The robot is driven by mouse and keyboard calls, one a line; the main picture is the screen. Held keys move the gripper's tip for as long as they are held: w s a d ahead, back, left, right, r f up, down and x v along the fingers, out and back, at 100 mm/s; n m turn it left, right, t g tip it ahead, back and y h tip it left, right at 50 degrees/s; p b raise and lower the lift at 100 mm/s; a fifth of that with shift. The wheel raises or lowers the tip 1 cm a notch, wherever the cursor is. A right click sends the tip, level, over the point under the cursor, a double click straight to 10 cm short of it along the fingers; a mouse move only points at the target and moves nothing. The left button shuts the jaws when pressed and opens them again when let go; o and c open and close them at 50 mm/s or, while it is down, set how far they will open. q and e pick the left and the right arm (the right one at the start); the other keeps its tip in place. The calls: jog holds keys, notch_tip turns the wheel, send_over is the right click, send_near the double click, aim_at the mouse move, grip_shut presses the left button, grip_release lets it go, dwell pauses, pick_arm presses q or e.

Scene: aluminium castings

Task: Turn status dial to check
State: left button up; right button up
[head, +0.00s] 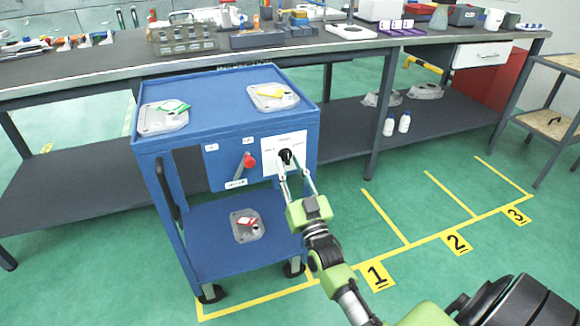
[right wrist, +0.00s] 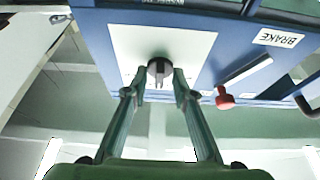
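The status dial (head: 285,155) is a small black knob on a white plate (head: 270,167) on the blue cart's front panel. In the right wrist view the dial (right wrist: 159,68) sits between my right gripper's fingertips (right wrist: 160,82), one on each side. A little room seems to show beside the knob; firm contact cannot be made out. In the head view my right gripper (head: 291,166) reaches up to the dial from below. The plate's lettering is too small to read. My left gripper is not in view.
The blue cart (head: 222,95) carries castings with green, yellow and red tags. A workbench (head: 350,47) stands behind; marked green floor lies right.

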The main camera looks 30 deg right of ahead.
jog(key=v, duration=1.2)
jog(key=shift+a, duration=0.1)
